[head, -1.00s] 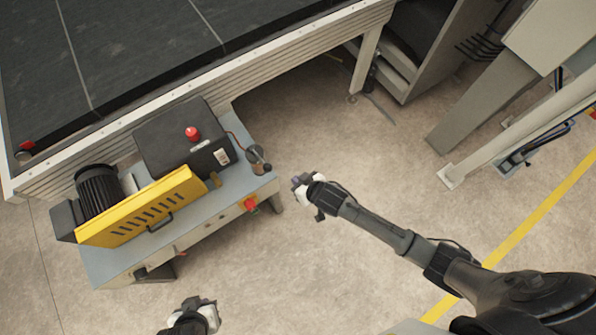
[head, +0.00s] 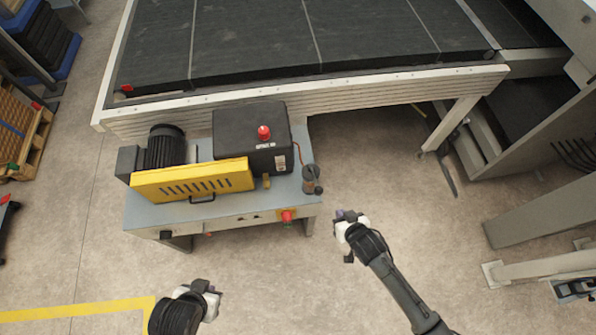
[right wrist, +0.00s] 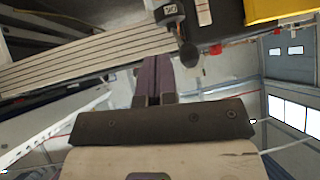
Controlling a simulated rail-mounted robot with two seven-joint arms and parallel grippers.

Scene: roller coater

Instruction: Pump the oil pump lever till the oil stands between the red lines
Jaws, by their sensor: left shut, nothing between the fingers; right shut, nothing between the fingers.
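The oil pump (head: 309,173) is a small dark grey cylinder at the right end of the bench top, with a dark lever knob (head: 318,190) at its front. In the right wrist view the pump (right wrist: 170,12) is at the top, with the round knob (right wrist: 188,56) below it. My right gripper (head: 344,214) is shut and empty, to the right of the bench end and apart from the knob; its purple fingers (right wrist: 156,75) are together. My left gripper (head: 213,288) is shut and empty in front of the bench. Oil level and red lines cannot be made out.
The blue-grey bench (head: 150,215) carries a black tank (head: 240,125) with a red cap, a yellow guard (head: 190,180) and a motor (head: 165,147). A conveyor (head: 250,50) stands behind it. The floor in front of the bench is clear.

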